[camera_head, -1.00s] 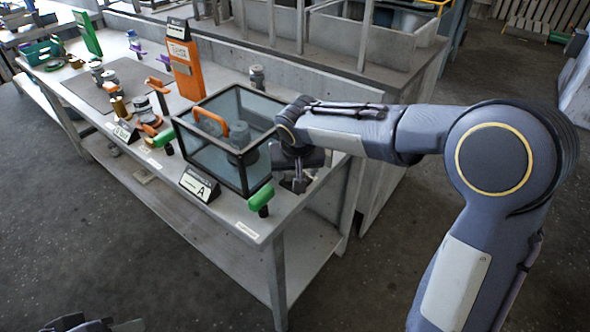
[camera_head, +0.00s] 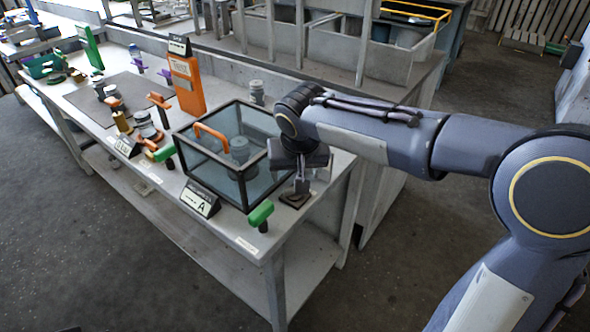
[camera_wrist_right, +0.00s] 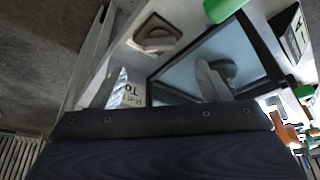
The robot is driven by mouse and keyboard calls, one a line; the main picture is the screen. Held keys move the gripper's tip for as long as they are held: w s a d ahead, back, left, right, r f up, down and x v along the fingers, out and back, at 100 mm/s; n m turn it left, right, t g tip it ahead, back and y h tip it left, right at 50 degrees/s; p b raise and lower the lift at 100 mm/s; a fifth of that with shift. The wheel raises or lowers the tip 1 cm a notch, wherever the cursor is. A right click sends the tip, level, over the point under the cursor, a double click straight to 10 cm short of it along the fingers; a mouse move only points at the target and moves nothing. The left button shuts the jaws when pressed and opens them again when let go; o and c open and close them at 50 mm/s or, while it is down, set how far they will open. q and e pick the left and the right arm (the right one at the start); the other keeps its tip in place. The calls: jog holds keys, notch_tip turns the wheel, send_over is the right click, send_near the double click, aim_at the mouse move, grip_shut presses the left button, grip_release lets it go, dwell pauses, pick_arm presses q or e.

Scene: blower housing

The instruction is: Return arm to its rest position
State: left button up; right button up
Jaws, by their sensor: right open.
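My right arm (camera_head: 375,140) reaches in from the right in the head view. Its right gripper (camera_head: 299,187) points down over the near right end of the bench (camera_head: 235,228), just right of the clear dark-framed box (camera_head: 215,165). In the right wrist view the fingers of the right gripper (camera_wrist_right: 165,85) stand wide apart with nothing between them. A small dark square piece (camera_head: 294,201) lies on the bench by the fingertips; it also shows in the wrist view (camera_wrist_right: 155,36), apart from the fingers. My left gripper does not show clearly.
A green-handled tool (camera_head: 261,215) and a sign marked A (camera_head: 200,199) stand at the bench's front edge. An orange holder (camera_head: 186,82) stands behind the box. Several small parts crowd the bench's left. Floor in front (camera_head: 110,255) is clear.

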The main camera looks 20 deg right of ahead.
jog(key=s+d+r+y+p, duration=0.1)
jog(key=s+d+r+p, duration=0.25)
jog(key=s, duration=0.35)
jog(key=s+d+r+y+p, duration=0.2)
jog(key=s+d+r+p, duration=0.15)
jog(key=s, duration=0.35)
jog(key=s+t+y+p, duration=0.1)
jog(key=s+p, duration=0.3)
jog(key=s, duration=0.7)
jog(key=shift+s+a+f+p, duration=0.25)
jog(key=shift+s+a+p, duration=0.05)
jog(key=shift+a+p, duration=0.1)
